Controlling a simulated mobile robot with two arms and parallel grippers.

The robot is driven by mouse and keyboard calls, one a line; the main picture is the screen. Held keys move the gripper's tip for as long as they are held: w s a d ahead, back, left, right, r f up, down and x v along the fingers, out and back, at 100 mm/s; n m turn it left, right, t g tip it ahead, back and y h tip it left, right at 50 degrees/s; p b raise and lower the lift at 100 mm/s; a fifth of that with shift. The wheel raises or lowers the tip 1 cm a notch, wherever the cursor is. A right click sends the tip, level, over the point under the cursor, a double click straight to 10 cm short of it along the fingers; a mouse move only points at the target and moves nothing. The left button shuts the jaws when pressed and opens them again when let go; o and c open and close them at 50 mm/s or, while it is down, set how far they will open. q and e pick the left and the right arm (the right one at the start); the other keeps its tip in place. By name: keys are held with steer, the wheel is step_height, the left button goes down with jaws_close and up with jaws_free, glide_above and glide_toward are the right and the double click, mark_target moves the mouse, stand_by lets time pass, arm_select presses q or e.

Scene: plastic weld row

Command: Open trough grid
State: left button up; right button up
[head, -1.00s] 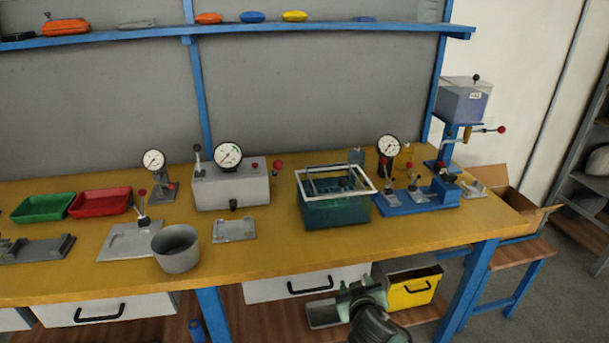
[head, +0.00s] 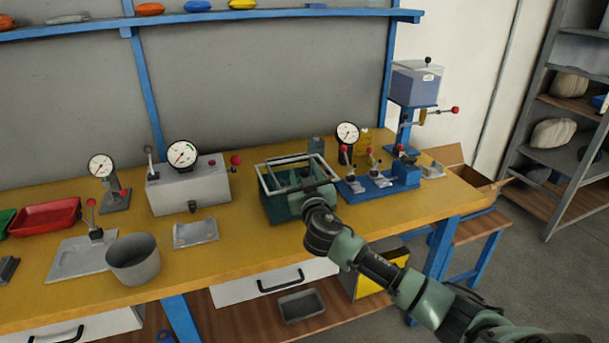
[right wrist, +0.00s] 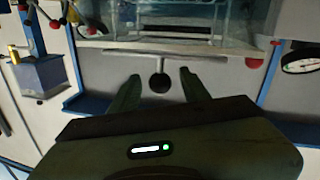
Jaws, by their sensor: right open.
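The dark green trough (head: 277,207) stands on the yellow bench, with its pale frame-like grid (head: 264,181) on top. In the right wrist view the clear-walled trough (right wrist: 245,25) is at the top, and the grid's pale edge bar (right wrist: 110,45) crosses below it. A dark round knob (right wrist: 160,83) on a short stem hangs from that bar. My right gripper (head: 312,190) is at the trough's front right and hides part of it. In the wrist view my right gripper (right wrist: 158,76) is open, its fingers either side of the knob, apart from it. My left gripper is out of view.
A blue fixture (head: 380,188) with levers stands close right of the trough, with a gauge (head: 347,133) behind. A grey gauge box (head: 190,190) and small plate (head: 195,233) are to the left. A grey bucket (head: 134,260) stands near the front edge.

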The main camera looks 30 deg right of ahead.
steer(key=shift+w+d, duration=0.1)
steer(key=shift+w, duration=0.2)
jaws_close()
stand_by(1.3)
